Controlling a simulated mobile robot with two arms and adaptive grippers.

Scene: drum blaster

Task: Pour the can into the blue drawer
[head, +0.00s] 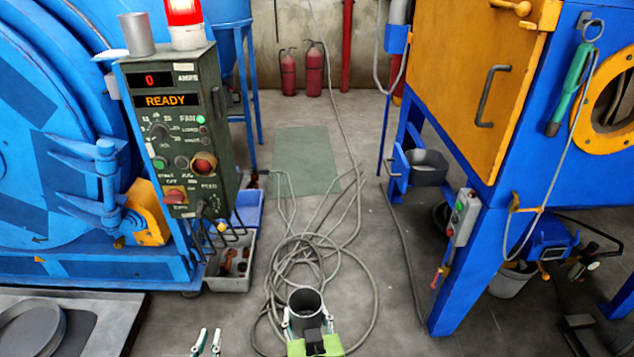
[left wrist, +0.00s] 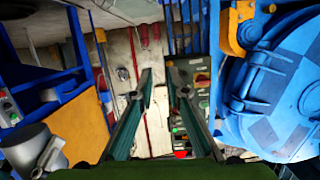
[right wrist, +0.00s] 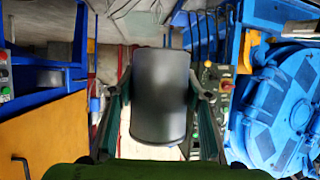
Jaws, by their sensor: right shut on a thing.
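A grey metal can (head: 305,301) is held upright in my right gripper (head: 306,325) at the bottom middle of the head view; its dark open mouth faces up. In the right wrist view the can (right wrist: 160,95) fills the space between the fingers. It also shows at the lower left of the left wrist view (left wrist: 32,150). My left gripper (head: 206,342) is open and empty, left of the can.
Another grey can (head: 136,35) stands on the green control box (head: 170,130), whose display reads READY. Coiled cable (head: 320,255) lies on the floor. A grey bin (head: 232,268) stands left. The blue cabinet leg (head: 468,265) is at right.

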